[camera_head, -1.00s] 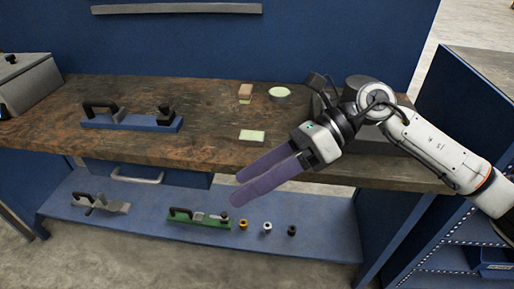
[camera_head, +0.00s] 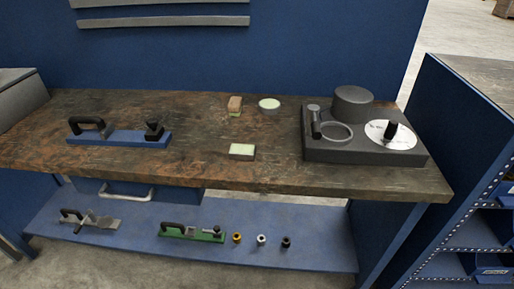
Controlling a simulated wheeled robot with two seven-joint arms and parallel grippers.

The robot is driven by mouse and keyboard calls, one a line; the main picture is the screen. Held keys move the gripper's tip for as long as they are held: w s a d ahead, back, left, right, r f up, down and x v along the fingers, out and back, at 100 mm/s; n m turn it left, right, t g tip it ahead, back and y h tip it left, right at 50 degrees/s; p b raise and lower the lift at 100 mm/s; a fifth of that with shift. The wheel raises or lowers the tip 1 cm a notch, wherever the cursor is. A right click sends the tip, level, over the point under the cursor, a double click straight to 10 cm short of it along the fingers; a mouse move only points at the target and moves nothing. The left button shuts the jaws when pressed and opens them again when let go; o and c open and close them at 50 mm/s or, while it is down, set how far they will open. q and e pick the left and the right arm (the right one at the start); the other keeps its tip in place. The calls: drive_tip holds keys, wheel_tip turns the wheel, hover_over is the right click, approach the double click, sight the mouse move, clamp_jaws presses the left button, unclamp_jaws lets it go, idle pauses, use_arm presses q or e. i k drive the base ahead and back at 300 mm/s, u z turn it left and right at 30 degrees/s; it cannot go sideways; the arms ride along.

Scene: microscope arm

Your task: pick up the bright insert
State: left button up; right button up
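Three small round inserts stand in a row on the blue lower shelf, right of the green plane: a yellow-brass insert (camera_head: 237,238), a bright silver-white insert (camera_head: 262,240) and a black insert (camera_head: 286,242). The silver-white one is the brightest of the three. All three stand apart from each other with nothing covering them. Neither of my grippers is in view.
The wooden bench top (camera_head: 200,172) overhangs the lower shelf (camera_head: 315,250). On the shelf are a green plane (camera_head: 193,233) and a grey plane (camera_head: 90,218). On the bench are a blue plane (camera_head: 118,137), pale blocks (camera_head: 241,151) and a dark grey device (camera_head: 365,148).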

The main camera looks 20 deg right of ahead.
sight(237, 150)
drive_tip(key=z, duration=0.55)
drive_tip(key=i, duration=1)
drive_tip(key=u, duration=0.25)
drive_tip(key=k, duration=0.5)
drive_tip(key=z, duration=3.1)
